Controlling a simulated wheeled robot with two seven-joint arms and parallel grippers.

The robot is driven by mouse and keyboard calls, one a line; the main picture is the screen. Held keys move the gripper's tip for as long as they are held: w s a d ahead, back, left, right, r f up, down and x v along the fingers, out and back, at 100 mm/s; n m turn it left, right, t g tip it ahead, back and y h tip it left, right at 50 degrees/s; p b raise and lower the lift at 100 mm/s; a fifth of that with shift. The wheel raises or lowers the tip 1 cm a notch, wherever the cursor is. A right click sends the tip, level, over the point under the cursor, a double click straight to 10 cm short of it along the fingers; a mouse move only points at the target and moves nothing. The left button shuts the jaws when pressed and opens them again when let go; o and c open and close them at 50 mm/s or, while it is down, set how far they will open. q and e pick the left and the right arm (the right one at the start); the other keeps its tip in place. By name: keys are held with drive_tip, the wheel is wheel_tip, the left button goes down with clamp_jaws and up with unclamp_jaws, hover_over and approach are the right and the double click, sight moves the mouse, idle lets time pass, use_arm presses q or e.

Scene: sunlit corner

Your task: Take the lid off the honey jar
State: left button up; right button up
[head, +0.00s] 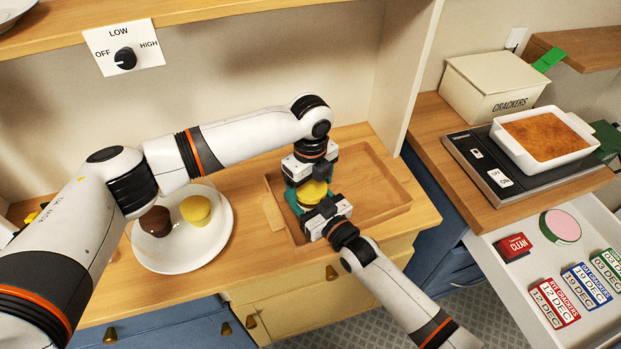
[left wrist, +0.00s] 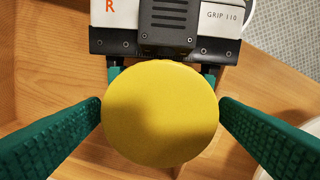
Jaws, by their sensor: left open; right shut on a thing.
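The honey jar's yellow lid (head: 313,191) shows between my two grippers over the wooden tray on the counter. In the left wrist view the round yellow lid (left wrist: 160,113) lies between the green fingers of my left gripper (left wrist: 160,125), with small gaps on both sides. My left gripper (head: 308,190) is open above and around the lid. My right gripper (head: 312,206) comes from the front right and is shut on the jar below the lid. The jar's body is hidden by the lid and the grippers.
A wooden tray (head: 385,208) surrounds the spot. A white plate (head: 180,257) with a brown cupcake (head: 156,221) and a yellow cupcake (head: 196,210) stands to the left.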

sight(311, 186)
use_arm(q)
drive_tip(key=c, duration=1)
drive_tip(key=n, duration=0.6)
drive_tip(key=shift+r, duration=0.2)
drive_tip(key=shift+r, duration=0.95)
drive_tip(key=shift+r, duration=0.1)
drive_tip(key=shift+r, duration=1.9)
use_arm(e)
drive_tip(key=o, duration=2)
drive_tip(key=shift+c, duration=0.2)
